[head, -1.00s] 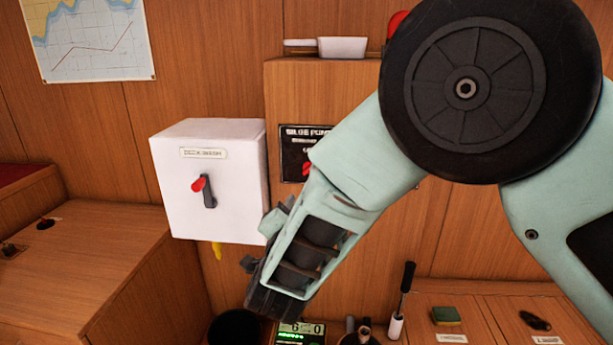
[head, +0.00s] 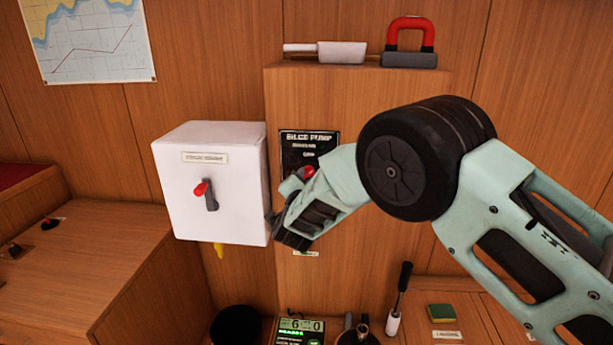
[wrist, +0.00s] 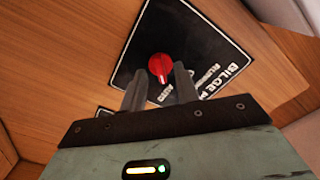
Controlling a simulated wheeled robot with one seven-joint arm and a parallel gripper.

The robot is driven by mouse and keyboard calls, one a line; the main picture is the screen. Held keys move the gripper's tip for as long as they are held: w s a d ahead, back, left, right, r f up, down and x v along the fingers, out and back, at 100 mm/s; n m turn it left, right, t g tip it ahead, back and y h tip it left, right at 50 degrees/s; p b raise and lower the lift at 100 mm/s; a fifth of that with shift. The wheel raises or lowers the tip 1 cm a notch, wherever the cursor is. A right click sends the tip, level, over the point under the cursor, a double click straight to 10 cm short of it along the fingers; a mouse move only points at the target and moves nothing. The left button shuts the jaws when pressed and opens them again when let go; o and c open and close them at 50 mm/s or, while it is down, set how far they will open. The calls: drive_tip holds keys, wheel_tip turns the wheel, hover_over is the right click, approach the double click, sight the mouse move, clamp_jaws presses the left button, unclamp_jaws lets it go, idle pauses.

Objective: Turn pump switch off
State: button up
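The bilge pump switch is a round red knob (wrist: 161,67) on a black panel (wrist: 195,48) lettered "BILGE P…". In the head view the panel (head: 309,146) is on the wooden cabinet front, and part of the red knob (head: 307,172) shows beside my arm. My gripper (wrist: 160,82) is open in the wrist view. Its two fingers point at the panel, with the knob showing between and just beyond their tips. I cannot tell whether they touch it. In the head view my gripper (head: 285,222) is partly hidden by my own wrist.
A white box (head: 178,205) labelled like a deck wash, with a red-tipped lever (head: 206,195), stands close left of my gripper. A green-lit display (head: 300,330) and a dark bin (head: 236,327) are below.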

drive_tip(key=shift+w, duration=0.35)
clamp_jaws()
drive_tip(key=n+b, duration=0.1)
drive_tip(key=n, duration=0.2)
drive_tip(key=shift+f+n, duration=0.1)
drive_tip(key=shift+n, duration=0.3)
drive_tip(key=n, duration=0.5)
idle(0.5)
